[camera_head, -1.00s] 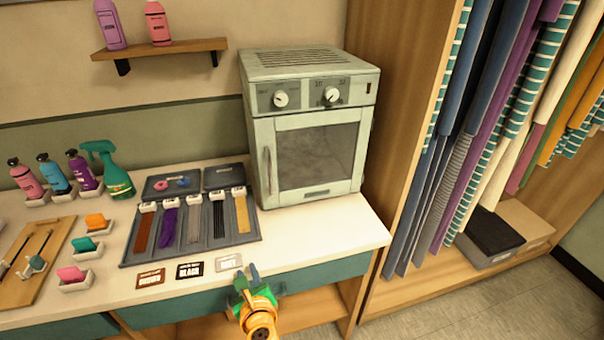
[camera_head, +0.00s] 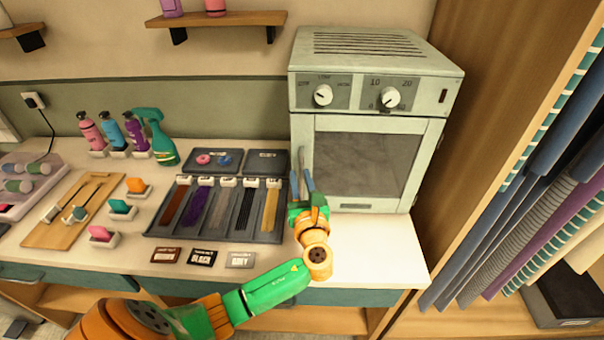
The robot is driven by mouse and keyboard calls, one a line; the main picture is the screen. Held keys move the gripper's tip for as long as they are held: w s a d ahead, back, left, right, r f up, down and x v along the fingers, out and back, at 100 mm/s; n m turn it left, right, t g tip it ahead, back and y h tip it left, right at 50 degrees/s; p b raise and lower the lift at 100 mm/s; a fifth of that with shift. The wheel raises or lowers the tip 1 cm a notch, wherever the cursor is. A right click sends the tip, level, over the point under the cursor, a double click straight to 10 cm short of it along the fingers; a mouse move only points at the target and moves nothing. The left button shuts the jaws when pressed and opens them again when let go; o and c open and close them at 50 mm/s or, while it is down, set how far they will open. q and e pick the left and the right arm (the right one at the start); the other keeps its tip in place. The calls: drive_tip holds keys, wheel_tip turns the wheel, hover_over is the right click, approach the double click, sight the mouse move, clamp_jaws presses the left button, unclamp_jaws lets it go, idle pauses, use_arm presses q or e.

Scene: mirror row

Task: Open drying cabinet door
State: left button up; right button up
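The drying cabinet (camera_head: 375,100) is a pale grey-green box on the counter, with two knobs on top of its front and a dark-windowed door (camera_head: 362,165). The door is closed. Its upright handle (camera_head: 301,158) is at the door's left edge. My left gripper (camera_head: 302,180) is in front of the handle's lower part. Its two fingers stand apart, one on each side of the handle as seen here. Contact with the handle cannot be told, and the gripper hides the handle's lower end. My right gripper is not in view.
A dark tray of coloured hair strands (camera_head: 160,228) lies just left of my gripper, with small label cards (camera_head: 202,258) in front. Spray and pump bottles (camera_head: 158,140) stand further left. A wooden wardrobe side (camera_head: 480,90) rises close to the cabinet's right.

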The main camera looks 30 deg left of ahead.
use_arm(q)
drive_tip(key=shift+w+a+f, duration=0.3)
drive_tip(key=shift+w+a, duration=0.1)
drive_tip(key=shift+w, duration=0.25)
drive_tip(key=shift+d+r, duration=0.1)
clamp_jaws()
drive_tip(key=shift+s, duration=0.1)
idle(0.7)
